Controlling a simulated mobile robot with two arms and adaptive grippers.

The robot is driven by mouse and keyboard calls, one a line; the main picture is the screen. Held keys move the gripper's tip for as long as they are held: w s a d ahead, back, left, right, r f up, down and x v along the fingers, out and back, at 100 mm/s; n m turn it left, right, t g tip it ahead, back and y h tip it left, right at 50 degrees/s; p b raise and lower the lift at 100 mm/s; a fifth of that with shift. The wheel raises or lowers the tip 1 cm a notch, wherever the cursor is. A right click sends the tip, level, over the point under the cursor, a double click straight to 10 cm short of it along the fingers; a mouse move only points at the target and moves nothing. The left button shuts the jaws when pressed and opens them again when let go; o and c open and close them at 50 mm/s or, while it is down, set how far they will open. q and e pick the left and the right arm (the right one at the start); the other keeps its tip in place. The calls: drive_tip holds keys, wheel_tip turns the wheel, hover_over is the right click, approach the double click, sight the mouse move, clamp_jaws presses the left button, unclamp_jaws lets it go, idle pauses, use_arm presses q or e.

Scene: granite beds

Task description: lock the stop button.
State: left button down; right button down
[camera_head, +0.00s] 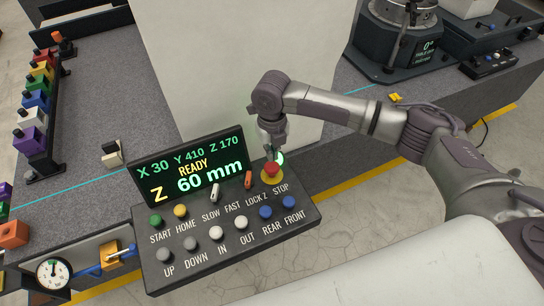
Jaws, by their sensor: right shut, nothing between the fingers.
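The stop button (271,170) is a red knob on a yellow base at the right end of the dark control panel (165,262). It is labelled STOP. My right gripper (270,155) points down at it from above, with its fingertips shut and at or just over the red top. I cannot tell whether they touch. Part of the button's top is hidden by the fingers. A glowing green-white spot shows beside it. My left gripper is not in view.
An orange LOCK Z lever (249,180) and a white SLOW/FAST lever (214,192) stand left of the button. Several coloured push buttons fill the panel front. A pale block (235,65) rises behind.

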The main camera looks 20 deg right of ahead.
sight(272, 166)
drive_tip(key=shift+f+p, duration=0.5)
drive_tip(key=shift+f, duration=1.45)
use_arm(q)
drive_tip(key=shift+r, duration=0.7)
